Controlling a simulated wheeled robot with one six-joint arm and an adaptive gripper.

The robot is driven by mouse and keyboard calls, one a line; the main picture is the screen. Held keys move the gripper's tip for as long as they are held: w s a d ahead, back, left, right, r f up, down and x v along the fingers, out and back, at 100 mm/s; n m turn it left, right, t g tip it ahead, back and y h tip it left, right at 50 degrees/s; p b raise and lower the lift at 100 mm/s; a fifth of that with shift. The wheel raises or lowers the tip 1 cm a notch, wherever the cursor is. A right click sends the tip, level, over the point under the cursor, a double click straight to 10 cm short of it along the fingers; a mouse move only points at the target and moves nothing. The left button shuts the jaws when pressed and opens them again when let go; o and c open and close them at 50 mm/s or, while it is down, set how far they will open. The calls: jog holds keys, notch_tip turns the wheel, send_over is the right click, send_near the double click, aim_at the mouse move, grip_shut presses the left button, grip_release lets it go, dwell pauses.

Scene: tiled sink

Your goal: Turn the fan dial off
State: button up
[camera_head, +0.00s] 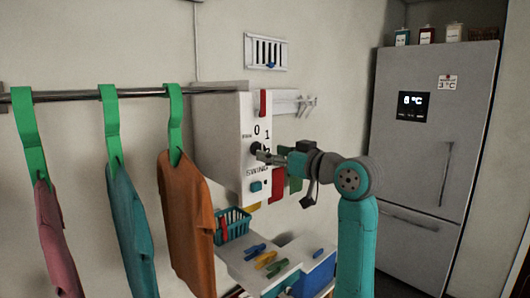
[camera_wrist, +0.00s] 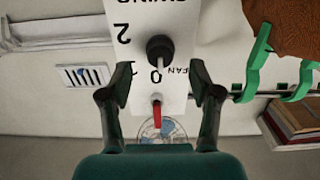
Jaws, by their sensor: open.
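The fan dial is a round black knob (camera_wrist: 160,48) on a white control panel (camera_head: 247,188). In the wrist view the panel appears upside down, with 0, 1, 2 and FAN around the knob. A pale strip shows on the knob's side towards the 0; I cannot tell its exact setting. In the head view the dial (camera_head: 255,147) is partly hidden by my gripper (camera_head: 268,156). My gripper also shows in the wrist view (camera_wrist: 160,94), with its two fingers spread wide and nothing between the tips. The knob lies beyond the fingertips, apparently untouched.
Clothes, including an orange shirt (camera_head: 187,215), hang on a rail at left. A teal basket (camera_head: 233,224) and clothespins sit below. A fridge (camera_head: 435,150) stands right.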

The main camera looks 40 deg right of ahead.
jog(key=s, duration=0.8)
jog(key=shift+d, duration=0.15)
jog(key=w+a+f+m+h, duration=0.1)
jog(key=a+f+m, duration=0.25)
jog(key=f, duration=1.05)
jog(key=a+f+m+h, duration=0.15)
jog(key=a+f, duration=0.35)
jog(key=f, duration=0.8)
jog(key=s+a+f+g, duration=0.1)
jog(key=s+a+f, duration=0.4)
jog(key=f, duration=0.3)
jog(key=s+a+f+g, duration=0.1)
jog(key=s+a+f, duration=0.35)
jog(key=f, duration=0.25)
jog(key=s+a+f+n, duration=0.1)
jog(key=s+a, duration=0.2)
jog(key=s, duration=0.6)
jog(key=s+a+f+n+y, duration=0.1)
jog(key=s+a+f+n, duration=0.1)
jog(key=s, duration=0.8)
jog(key=s+a+f+n+g+y, duration=0.1)
jog(key=s+a, duration=0.3)
jog(key=s, duration=0.6)
jog(key=shift+s+f, duration=0.2)
jog(key=shift+f, duration=0.1)
